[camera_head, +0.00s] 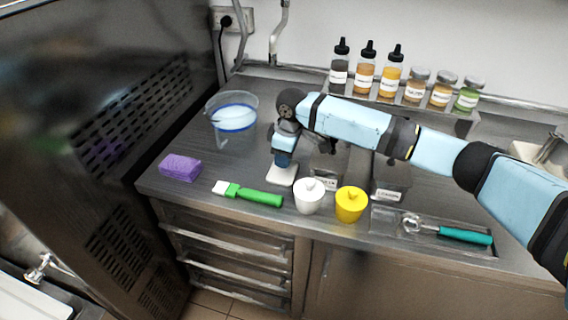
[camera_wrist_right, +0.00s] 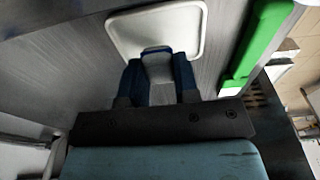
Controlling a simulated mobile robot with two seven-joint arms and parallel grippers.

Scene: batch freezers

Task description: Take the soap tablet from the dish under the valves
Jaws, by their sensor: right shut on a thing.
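The white soap dish (camera_head: 281,176) lies on the steel counter; its pale rim also shows in the right wrist view (camera_wrist_right: 192,14). My right gripper (camera_head: 284,160) points down at the dish in the head view. In the wrist view, its two blue fingers (camera_wrist_right: 158,58) are shut on a pale grey-white tablet (camera_wrist_right: 158,70), the soap tablet, over the dish. I cannot tell whether the tablet still touches the dish. The gripper hides the tablet in the head view. No valves are clearly visible. My left gripper is out of view.
A green-handled brush (camera_head: 250,194) lies close in front of the dish, beside a white pot (camera_head: 309,197) and a yellow pot (camera_head: 351,205). A purple sponge (camera_head: 180,168) and a clear bucket (camera_head: 232,125) stand left. Several bottles (camera_head: 365,80) and jars line the back.

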